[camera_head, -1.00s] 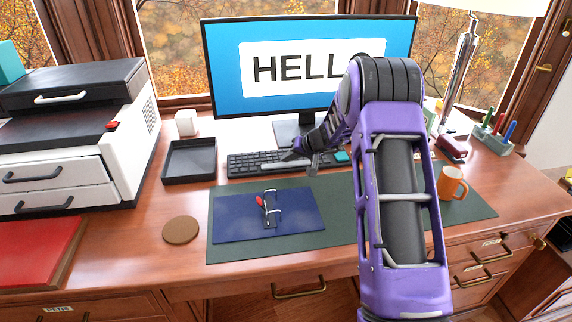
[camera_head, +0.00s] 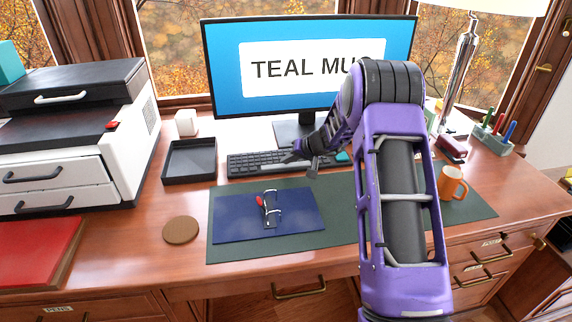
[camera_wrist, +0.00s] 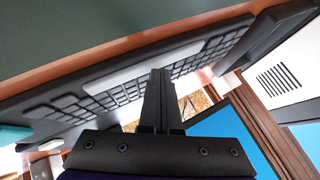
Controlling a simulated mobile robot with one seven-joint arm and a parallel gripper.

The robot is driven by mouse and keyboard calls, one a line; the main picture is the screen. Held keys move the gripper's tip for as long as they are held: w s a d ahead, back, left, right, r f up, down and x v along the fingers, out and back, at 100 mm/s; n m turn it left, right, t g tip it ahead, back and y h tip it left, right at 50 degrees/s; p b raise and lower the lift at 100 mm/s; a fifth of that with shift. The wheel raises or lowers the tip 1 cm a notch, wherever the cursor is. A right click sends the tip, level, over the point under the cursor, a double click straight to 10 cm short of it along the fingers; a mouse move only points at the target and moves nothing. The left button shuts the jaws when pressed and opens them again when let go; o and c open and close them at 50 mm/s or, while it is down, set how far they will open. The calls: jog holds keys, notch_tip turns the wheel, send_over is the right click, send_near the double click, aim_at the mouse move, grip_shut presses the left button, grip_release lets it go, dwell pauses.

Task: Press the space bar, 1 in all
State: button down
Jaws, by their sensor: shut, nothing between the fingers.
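The dark keyboard (camera_head: 255,164) lies in front of the monitor, its right part hidden behind my arm. In the wrist view the keyboard (camera_wrist: 65,104) appears tilted, and its long pale space bar (camera_wrist: 112,77) runs along the edge nearest the desk mat. My gripper (camera_head: 312,170) is over the right part of the keyboard. Its shut fingers (camera_wrist: 159,73) are empty and overlap the space bar in the wrist view. I cannot tell whether the tips touch it. The monitor (camera_head: 228,80) shows "TEAL MU" and a partly hidden letter.
A green desk mat (camera_head: 340,215) with a blue folder (camera_head: 235,222) lies in front of the keyboard. A black tray (camera_head: 190,162) is to its left. An orange mug (camera_head: 451,183) stands at the right. A small teal thing (camera_head: 343,156) is beside my gripper.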

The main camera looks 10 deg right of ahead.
aim_at(288, 167)
jog(key=shift+r, duration=0.85)
jog(key=shift+r+p, duration=1.1)
jog(key=shift+r, duration=1.4)
